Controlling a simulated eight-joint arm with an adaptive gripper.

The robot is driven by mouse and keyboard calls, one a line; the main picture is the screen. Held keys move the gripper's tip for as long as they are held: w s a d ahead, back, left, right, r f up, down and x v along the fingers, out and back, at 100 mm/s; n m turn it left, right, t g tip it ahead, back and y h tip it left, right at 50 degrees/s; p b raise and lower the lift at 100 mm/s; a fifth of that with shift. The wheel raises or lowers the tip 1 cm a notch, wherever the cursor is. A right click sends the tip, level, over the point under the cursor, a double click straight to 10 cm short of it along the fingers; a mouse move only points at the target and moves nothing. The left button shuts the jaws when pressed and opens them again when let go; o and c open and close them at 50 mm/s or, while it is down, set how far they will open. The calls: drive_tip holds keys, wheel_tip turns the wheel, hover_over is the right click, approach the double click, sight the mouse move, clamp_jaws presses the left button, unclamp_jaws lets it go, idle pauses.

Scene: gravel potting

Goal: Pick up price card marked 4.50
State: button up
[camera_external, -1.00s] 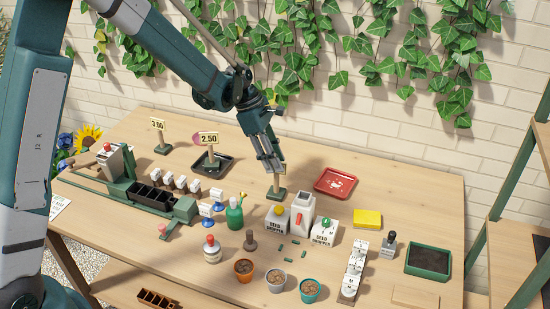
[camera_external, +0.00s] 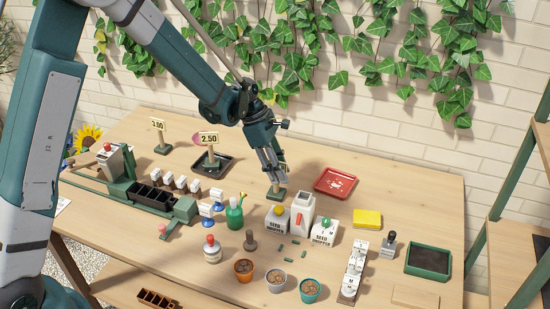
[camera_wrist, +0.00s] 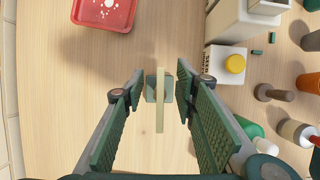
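A price card stand with a green base (camera_external: 276,194) stands on the table behind the white seed dropper. My gripper (camera_external: 274,172) is right over it, pointing down. In the wrist view the stand's green base (camera_wrist: 151,90) and pale upright part (camera_wrist: 160,112) lie between the fingers of my gripper (camera_wrist: 158,88). The fingers are open, with a gap on both sides. The marking on this card cannot be read. Two other cards show: one marked 3.00 (camera_external: 157,124) and one marked 2.50 (camera_external: 209,138), both upright at the left.
A red tray (camera_external: 319,186) lies to the right of the stand. White seed droppers (camera_external: 276,222) stand close in front. A green bottle (camera_external: 235,217) is front left, a yellow block (camera_external: 367,218) further right. The table behind the stand is mostly clear.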

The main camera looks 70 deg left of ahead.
drive_tip(key=shift+x, duration=1.2)
drive_tip(key=shift+c, duration=0.7)
clamp_jaws()
